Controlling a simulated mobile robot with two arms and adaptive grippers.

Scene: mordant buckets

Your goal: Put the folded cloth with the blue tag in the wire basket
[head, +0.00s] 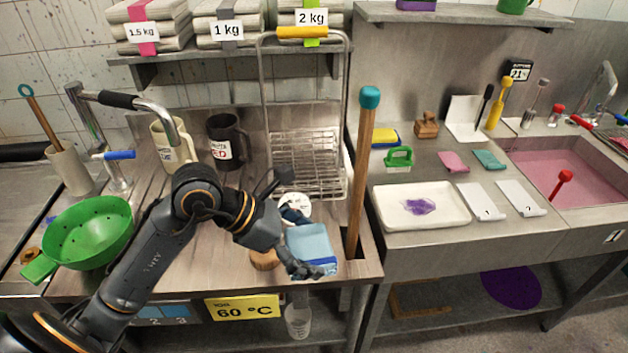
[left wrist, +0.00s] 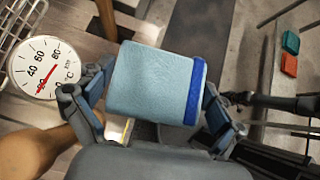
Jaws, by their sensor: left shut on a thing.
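The folded cloth (head: 312,243) is light blue with a darker blue tag or band along one edge. It also shows in the left wrist view (left wrist: 150,82), with the blue tag (left wrist: 195,92) on its right side. My left gripper (head: 298,240) is shut on the cloth, with one finger on each side, near the front edge of the wooden counter. The wire basket (head: 305,165) stands behind it against the wall, with a tall frame and a yellow grip (head: 302,32). A dark jointed part (left wrist: 275,101), possibly my right gripper, shows at the right of the left wrist view; its jaws are unclear.
A tall wooden stick (head: 362,170) with a teal end stands right of the basket. A round dial (left wrist: 38,68) lies between cloth and basket. A dark mug (head: 227,142) stands left of the basket. A green colander (head: 88,232) sits at far left.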

